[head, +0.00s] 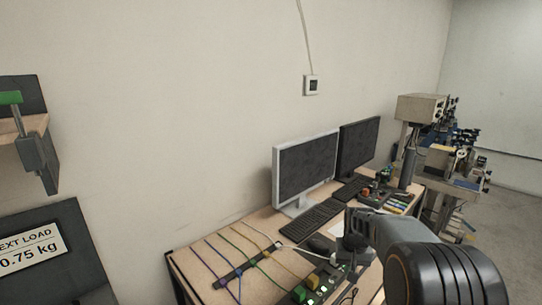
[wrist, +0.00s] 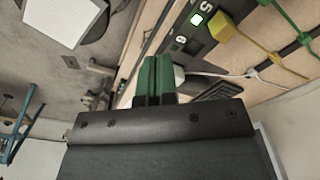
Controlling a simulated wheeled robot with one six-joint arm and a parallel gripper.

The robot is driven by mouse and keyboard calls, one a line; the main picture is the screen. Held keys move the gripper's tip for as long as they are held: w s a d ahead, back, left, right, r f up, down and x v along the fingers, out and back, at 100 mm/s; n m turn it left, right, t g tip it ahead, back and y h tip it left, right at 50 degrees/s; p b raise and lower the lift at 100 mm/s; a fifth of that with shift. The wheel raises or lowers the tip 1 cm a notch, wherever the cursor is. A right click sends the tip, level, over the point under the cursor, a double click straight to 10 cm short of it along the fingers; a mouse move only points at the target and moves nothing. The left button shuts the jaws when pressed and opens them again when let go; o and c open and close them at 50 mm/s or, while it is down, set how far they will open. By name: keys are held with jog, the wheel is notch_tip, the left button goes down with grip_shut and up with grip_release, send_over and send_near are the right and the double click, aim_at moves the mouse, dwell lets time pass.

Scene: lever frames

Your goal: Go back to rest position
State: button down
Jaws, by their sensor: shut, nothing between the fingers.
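My gripper (wrist: 155,78) shows in the wrist view as two green fingertips pressed together, with nothing between them. They are close to a black panel (wrist: 199,45) with a lit button and the numbers 5 and 6, but I cannot tell the exact gap. In the head view my arm reaches in from the lower right over the desk (head: 220,255). The fingertips cannot be made out clearly there. The numbered panel shows in the head view (head: 322,287) at the desk's front, left of my arm.
Yellow (head: 313,281) and green (head: 299,294) plugs sit at the panel, and coloured cables cross the desk. Two monitors (head: 305,165), keyboards (head: 309,221) and a mouse (head: 321,243) stand behind. A load sign (head: 30,247) is at left. Instruments (head: 421,107) stand at right.

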jog(key=s+a+r+t+b, duration=0.1)
jog(key=s+a+r+t, duration=0.1)
jog(key=s, duration=0.8)
jog(key=s+a+r+n+t+b, duration=0.1)
jog(key=s+a+r, duration=0.3)
jog(key=s, duration=0.7)
jog(key=shift+s+a+n+t, duration=0.2)
jog(key=shift+a+n+t, duration=0.1)
jog(key=shift+t, duration=0.3)
